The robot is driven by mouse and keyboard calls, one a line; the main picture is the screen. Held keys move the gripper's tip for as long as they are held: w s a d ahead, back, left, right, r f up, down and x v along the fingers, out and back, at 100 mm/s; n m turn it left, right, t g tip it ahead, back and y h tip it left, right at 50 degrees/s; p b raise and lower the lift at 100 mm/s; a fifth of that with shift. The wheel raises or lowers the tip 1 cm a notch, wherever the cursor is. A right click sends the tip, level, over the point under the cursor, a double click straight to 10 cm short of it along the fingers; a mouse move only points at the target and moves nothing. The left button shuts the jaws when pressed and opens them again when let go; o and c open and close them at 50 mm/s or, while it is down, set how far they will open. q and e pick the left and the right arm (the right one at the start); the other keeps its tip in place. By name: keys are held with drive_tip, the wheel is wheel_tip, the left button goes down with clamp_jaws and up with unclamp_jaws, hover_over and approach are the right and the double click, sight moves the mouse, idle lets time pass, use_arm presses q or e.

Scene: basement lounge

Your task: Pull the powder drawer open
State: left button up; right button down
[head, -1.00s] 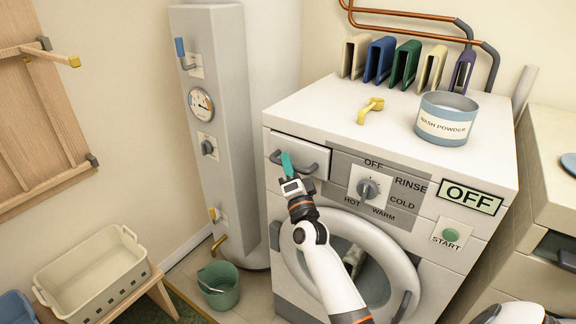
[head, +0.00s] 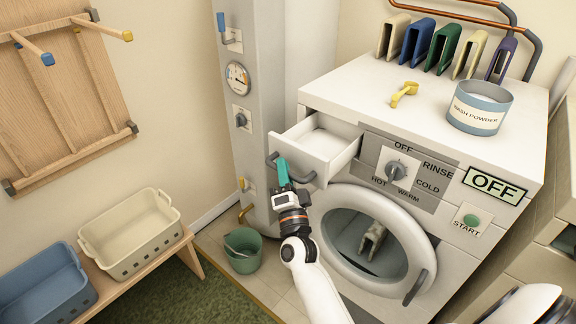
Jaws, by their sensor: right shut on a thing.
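The powder drawer (head: 322,146) sticks out of the upper left front of the white washing machine (head: 345,85). Its inside is visible and looks white and empty. A dark bar handle (head: 308,177) runs along the drawer front. My right gripper (head: 283,172), with teal fingertips, is shut on this handle at its left part. The fingertips partly hide the handle. My left gripper is not in view.
A wash powder tub (head: 478,108) and a yellow scoop (head: 404,94) are on the machine top. The round door (head: 372,238) is below the drawer. A green bucket (head: 243,250) stands on the floor at left. A cream basket (head: 130,232) sits on a bench.

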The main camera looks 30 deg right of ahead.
drive_tip(key=shift+w+d, duration=0.1)
drive_tip(key=shift+d, duration=0.1)
drive_tip(key=c, duration=1.8)
unclamp_jaws()
drive_tip(key=shift+d+f, duration=0.1)
drive_tip(key=shift+c, duration=0.2)
drive_tip(key=shift+o, duration=0.7)
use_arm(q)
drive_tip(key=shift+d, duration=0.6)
